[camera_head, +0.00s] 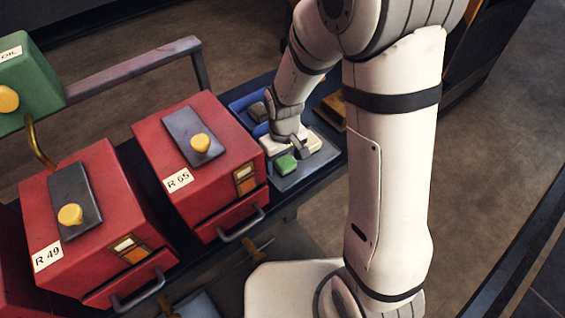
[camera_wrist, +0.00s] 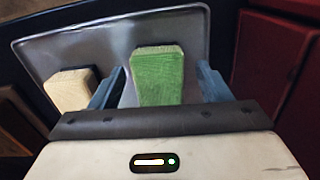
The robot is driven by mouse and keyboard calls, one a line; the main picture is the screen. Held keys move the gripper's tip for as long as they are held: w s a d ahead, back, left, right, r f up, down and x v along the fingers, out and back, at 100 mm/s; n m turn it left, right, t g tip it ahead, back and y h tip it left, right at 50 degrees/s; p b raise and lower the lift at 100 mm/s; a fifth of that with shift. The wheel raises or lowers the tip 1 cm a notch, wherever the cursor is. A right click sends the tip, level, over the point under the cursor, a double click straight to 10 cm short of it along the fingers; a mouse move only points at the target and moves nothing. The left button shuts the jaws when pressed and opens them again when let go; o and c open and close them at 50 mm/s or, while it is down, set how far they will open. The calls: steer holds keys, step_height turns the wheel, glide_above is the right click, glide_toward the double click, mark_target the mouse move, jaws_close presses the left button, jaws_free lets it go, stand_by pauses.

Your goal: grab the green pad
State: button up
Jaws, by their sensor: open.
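The green pad (camera_wrist: 159,75) is a small block with a textured face on a grey metal tray (camera_wrist: 105,45). In the wrist view it lies between the two blue-grey fingers of my gripper (camera_wrist: 160,85), with a gap on either side. My gripper is open. The green pad also shows in the head view (camera_head: 286,163), just below my gripper (camera_head: 290,145). A cream pad (camera_wrist: 72,90) lies on the same tray, left of the left finger in the wrist view.
A red box marked R 65 (camera_head: 215,190) stands left of the tray, and another marked R 49 (camera_head: 125,215) stands farther left. A blue bin (camera_head: 240,103) with dark pieces sits behind the tray. A green oil container (camera_head: 30,75) is at the far left.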

steer(key=shift+c, duration=0.4)
steer(key=c, duration=1)
